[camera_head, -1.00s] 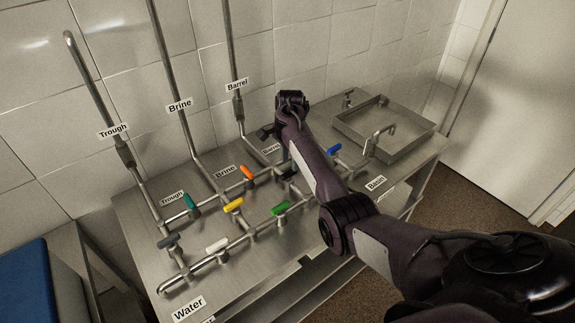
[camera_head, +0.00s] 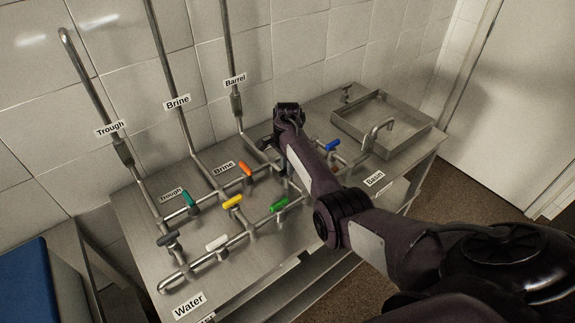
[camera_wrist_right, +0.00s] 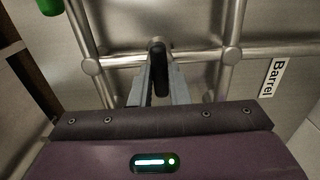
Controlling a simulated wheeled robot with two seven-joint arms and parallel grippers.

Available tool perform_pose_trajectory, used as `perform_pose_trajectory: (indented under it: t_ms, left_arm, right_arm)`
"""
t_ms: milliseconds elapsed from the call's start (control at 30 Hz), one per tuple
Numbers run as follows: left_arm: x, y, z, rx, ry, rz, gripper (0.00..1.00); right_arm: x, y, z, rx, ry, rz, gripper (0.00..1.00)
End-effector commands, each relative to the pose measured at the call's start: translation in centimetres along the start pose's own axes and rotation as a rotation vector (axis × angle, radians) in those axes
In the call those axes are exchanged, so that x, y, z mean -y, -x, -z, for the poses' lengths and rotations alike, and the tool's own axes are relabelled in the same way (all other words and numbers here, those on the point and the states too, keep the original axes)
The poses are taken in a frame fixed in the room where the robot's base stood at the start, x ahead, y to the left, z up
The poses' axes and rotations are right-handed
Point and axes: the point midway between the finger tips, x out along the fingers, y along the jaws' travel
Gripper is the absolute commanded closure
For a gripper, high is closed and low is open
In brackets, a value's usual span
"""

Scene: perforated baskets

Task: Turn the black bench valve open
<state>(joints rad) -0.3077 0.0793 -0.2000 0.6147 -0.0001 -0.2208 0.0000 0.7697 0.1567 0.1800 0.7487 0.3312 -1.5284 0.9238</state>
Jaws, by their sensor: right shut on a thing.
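The black valve handle (camera_wrist_right: 160,76) shows in the right wrist view, between the two fingers of my right gripper (camera_wrist_right: 159,88). The gripper is shut on it. The handle points across the steel pipe (camera_wrist_right: 198,56) behind it, not along it. In the head view my right arm reaches over the bench, with the wrist pointing down at the pipes. There the wrist and forearm hide the black valve and most of the fingers. My left gripper is not in view.
Other valves stand close by: orange (camera_head: 246,169), yellow (camera_head: 232,202), green (camera_head: 280,205), blue (camera_head: 332,146), teal (camera_head: 188,199), white (camera_head: 216,243) and dark grey (camera_head: 167,239). A steel basin (camera_head: 425,130) is at the back right. Upright pipes line the tiled wall.

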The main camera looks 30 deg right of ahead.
Motion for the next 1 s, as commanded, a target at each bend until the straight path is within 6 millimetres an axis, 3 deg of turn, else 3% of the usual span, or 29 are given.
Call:
perform_pose_trajectory:
  t_ms: [467,1000]
  left_arm:
    - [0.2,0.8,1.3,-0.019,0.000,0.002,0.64]
    - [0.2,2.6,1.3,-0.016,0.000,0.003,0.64]
  right_arm:
    - [0.0,0.2,0.0,0.000,0.126,-0.001,1.00]
    - [0.1,0.2,0.1,-0.001,0.614,0.000,1.00]
